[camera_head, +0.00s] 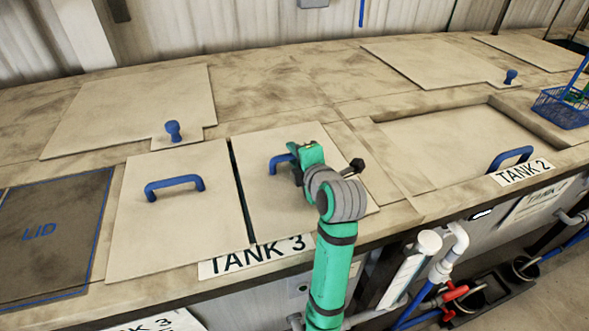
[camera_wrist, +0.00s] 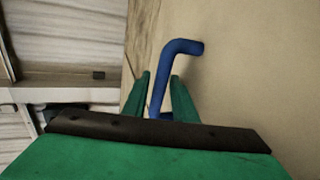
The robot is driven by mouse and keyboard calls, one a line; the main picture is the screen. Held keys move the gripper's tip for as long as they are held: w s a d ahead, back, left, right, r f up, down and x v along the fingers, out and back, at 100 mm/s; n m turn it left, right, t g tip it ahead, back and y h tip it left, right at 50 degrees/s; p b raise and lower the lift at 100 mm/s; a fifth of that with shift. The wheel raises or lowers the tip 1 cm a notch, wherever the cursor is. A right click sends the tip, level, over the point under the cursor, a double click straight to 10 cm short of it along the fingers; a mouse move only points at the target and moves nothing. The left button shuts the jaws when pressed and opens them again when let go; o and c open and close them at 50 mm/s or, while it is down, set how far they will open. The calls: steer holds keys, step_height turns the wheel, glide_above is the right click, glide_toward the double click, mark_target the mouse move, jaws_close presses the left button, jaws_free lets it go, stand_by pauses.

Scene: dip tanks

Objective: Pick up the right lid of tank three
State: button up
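The right lid (camera_head: 262,213) of tank three is a pale flat panel above the TANK 3 label, lying beside the left lid (camera_head: 150,235) with a dark gap between them. Its blue bar handle (camera_head: 278,160) is partly hidden by my gripper (camera_head: 296,163) in the head view. In the wrist view the two green fingers of my gripper (camera_wrist: 160,78) stand on either side of the blue handle (camera_wrist: 182,47). They look apart, with narrow gaps beside the bar, so the gripper appears open around it. The lid lies flat on the counter.
A dark square marked LID (camera_head: 55,262) lies left of the left lid, bare. Tank two's lid (camera_head: 460,145) with a blue handle is to the right. A blue basket (camera_head: 562,108) stands at far right. Knobbed panels lie behind. Pipes (camera_head: 445,255) run below the front edge.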

jaws_close()
steer(key=shift+a, duration=0.2)
steer(key=shift+d, duration=0.35)
steer(key=shift+s, duration=0.1)
steer(key=shift+a, duration=0.15)
stand_by(0.5)
